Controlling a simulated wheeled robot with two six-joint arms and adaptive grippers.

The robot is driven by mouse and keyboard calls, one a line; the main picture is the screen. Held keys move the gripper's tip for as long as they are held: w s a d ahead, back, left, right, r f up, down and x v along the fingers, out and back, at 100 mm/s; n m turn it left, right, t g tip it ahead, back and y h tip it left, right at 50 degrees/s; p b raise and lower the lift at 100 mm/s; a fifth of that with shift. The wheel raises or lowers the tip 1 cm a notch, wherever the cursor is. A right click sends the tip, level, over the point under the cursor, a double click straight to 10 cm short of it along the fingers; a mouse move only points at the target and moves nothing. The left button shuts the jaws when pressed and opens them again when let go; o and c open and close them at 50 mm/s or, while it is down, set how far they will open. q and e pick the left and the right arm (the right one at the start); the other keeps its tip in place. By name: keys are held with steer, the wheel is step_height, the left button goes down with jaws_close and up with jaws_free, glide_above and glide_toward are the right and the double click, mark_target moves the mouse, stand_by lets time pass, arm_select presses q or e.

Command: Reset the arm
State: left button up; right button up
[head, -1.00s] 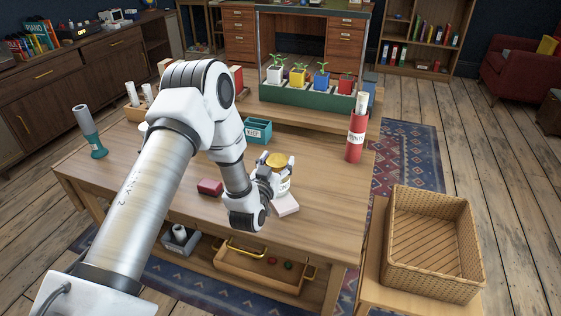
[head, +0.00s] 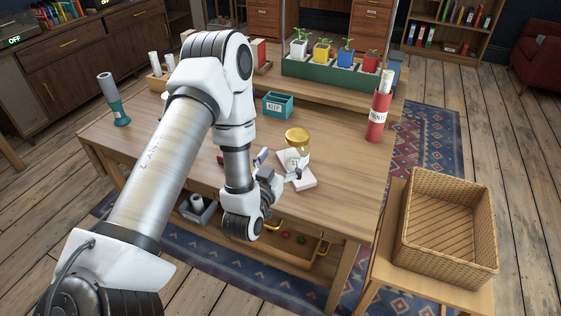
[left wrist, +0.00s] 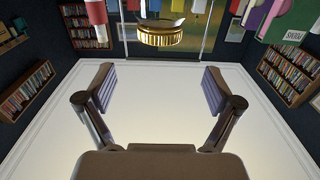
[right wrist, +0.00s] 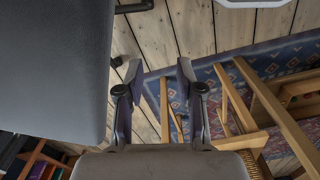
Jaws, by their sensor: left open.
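My left gripper (head: 280,167) is open and empty above the front of the wooden table (head: 335,215). It is just in front of a glass jar with a gold lid (head: 297,138), apart from it as far as I can tell. The jar stands upright at a pale pink-white block (head: 304,183); the gripper partly hides both. In the left wrist view, the fingers (left wrist: 158,90) are wide apart with nothing between them, and the gold lid (left wrist: 160,38) shows beyond. My right gripper (right wrist: 160,78) has parted, empty fingers over the floor and rug.
A teal KEEP box (head: 278,105), a red cylinder with a paper roll (head: 377,118) and a teal holder with a tube (head: 120,115) stand on the table. A green planter (head: 330,72) is behind. A wicker basket (head: 447,225) sits at the right.

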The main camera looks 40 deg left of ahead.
arm_select(q)
steer(key=shift+v, duration=0.8)
steer(key=s+d+f+m+g+h+p, duration=0.3)
steer(key=s+d+f+g+h+p, duration=0.15)
steer(key=d+p, duration=0.4)
steer(key=s+d+f+g+p, duration=0.1)
steer(key=s+f+g, duration=0.4)
steer(key=s, duration=0.5)
steer(key=s+d+f+g+p, duration=0.1)
steer(key=s+f+g, duration=0.4)
steer(key=s, duration=0.5)
steer(key=shift+d+g, duration=0.3)
steer(key=shift+g, duration=0.75)
